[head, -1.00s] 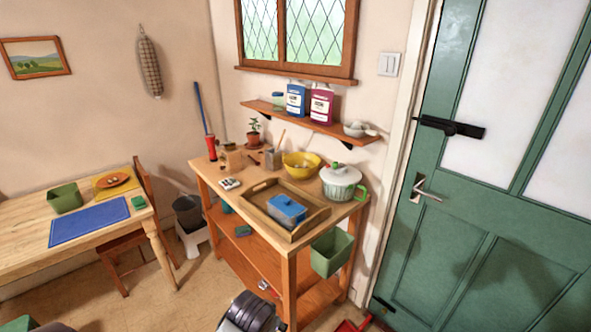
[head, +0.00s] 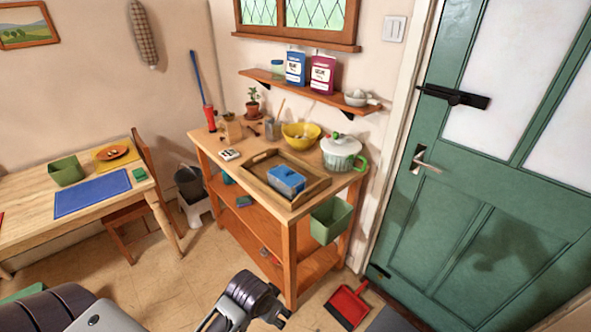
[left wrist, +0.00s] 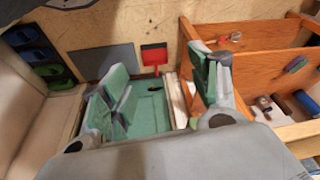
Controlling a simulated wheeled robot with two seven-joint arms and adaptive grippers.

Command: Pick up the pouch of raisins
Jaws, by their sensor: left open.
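I cannot surely make out the pouch of raisins. A small red and pale item (head: 268,256) lies on the lower shelf of the wooden trolley in the head view; it is too small to identify. A similar small item (left wrist: 231,38) shows on the trolley in the left wrist view. My left gripper (head: 258,300) is low in front of the trolley in the head view, apart from it. In the left wrist view my left gripper (left wrist: 160,88) is open, with nothing between its fingers. My right gripper is not in view.
The wooden trolley (head: 290,222) carries a tray (head: 318,193) with a blue-lidded box (head: 286,180), a yellow bowl (head: 300,136) and a white pot (head: 341,152). A green bin (head: 331,220) hangs on its side. A red dustpan (head: 348,306) lies on the floor before the green door (head: 480,200).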

